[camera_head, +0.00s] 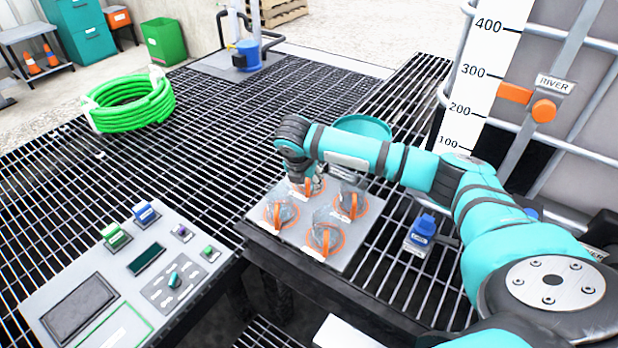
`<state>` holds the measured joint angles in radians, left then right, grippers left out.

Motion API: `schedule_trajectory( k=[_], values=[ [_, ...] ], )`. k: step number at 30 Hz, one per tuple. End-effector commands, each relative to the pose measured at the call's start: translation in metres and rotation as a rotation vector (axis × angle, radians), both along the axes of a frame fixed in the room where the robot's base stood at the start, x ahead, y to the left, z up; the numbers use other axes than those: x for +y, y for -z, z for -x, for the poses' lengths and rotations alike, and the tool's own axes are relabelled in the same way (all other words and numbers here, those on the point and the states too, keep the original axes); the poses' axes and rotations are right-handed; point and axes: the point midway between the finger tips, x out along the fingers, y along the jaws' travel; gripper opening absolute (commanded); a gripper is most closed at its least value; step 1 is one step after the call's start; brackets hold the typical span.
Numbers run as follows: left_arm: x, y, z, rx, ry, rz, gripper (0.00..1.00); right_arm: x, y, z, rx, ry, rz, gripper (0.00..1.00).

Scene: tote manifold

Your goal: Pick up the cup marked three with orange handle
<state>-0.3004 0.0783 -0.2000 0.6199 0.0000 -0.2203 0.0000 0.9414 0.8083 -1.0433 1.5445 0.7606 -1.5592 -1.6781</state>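Several clear cups with orange handles stand on a light grey tray (357,264), each at an orange ring. They are a left cup (281,214), a right cup (351,204), a front cup (325,236) and a back cup (303,187). I cannot read a number on any cup, so I cannot tell which is marked three. My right gripper (312,186) points down at the back cup and partly hides it. Its fingers are too small and overlapped to tell whether they are open or shut on the cup. My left gripper is not in view.
A teal bowl (362,127) sits behind my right forearm. A control panel (130,275) is at the front left, and a coiled green hose (130,103) lies on the grating. A tank with a level scale (485,75) bounds the right.

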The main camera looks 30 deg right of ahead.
Motion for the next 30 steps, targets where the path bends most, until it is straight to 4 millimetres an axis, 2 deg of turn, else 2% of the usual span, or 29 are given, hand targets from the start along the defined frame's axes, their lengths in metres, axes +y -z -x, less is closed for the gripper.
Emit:
schedule_trajectory(
  k=[3, 11, 21, 29, 30],
  values=[
    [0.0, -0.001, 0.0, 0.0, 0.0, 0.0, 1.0, -0.005, 0.02, -0.005, 0.002, 0.001, 0.0, 0.39],
    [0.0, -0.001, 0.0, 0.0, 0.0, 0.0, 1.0, -0.011, 0.037, -0.011, -0.001, 0.0, -0.001, 0.39],
    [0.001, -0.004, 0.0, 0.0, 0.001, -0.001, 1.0, -0.024, 0.077, -0.027, 0.0, 0.001, 0.0, 0.39],
    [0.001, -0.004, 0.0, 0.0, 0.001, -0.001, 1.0, -0.024, 0.08, -0.029, -0.002, -0.001, 0.0, 0.39],
    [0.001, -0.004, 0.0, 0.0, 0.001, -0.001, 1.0, -0.024, 0.08, -0.029, -0.002, -0.001, 0.0, 0.36]
  ],
)
